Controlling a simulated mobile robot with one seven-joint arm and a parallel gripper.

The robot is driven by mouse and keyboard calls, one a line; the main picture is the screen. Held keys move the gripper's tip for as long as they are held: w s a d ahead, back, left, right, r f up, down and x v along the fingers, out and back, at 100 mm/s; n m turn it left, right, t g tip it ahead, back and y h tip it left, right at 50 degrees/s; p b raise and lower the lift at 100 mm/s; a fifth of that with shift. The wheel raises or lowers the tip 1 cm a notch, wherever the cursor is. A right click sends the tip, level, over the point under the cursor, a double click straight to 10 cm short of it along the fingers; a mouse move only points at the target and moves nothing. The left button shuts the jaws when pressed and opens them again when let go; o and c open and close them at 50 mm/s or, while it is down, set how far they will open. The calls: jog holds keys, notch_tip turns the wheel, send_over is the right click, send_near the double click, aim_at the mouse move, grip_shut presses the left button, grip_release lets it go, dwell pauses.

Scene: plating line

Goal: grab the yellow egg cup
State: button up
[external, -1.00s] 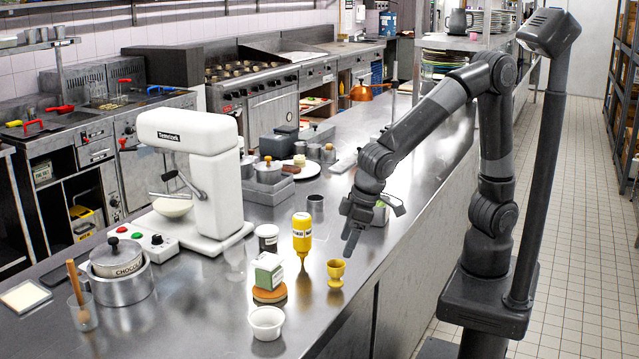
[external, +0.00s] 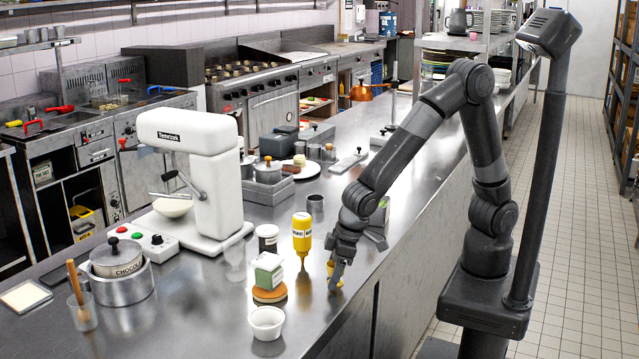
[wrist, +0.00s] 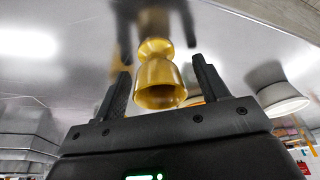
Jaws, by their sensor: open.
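The yellow egg cup (wrist: 160,80) is in the wrist view, shiny, with its wide bowl between my two fingers. My gripper (wrist: 160,88) is open, with one finger on each side of the cup and a visible gap at each side. In the external view my gripper (external: 338,278) points down at the counter's front edge, and it hides most of the egg cup (external: 331,268). The cup stands on the counter.
A yellow squeeze bottle (external: 302,235) stands just left of my gripper. A green-and-white box (external: 268,270) on a round brown piece (external: 270,294) and a white ramekin (external: 266,322) stand further left. The steel counter (external: 205,325) is clear at the front.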

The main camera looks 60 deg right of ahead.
jog(key=c, duration=1)
jog(key=shift+c, duration=0.2)
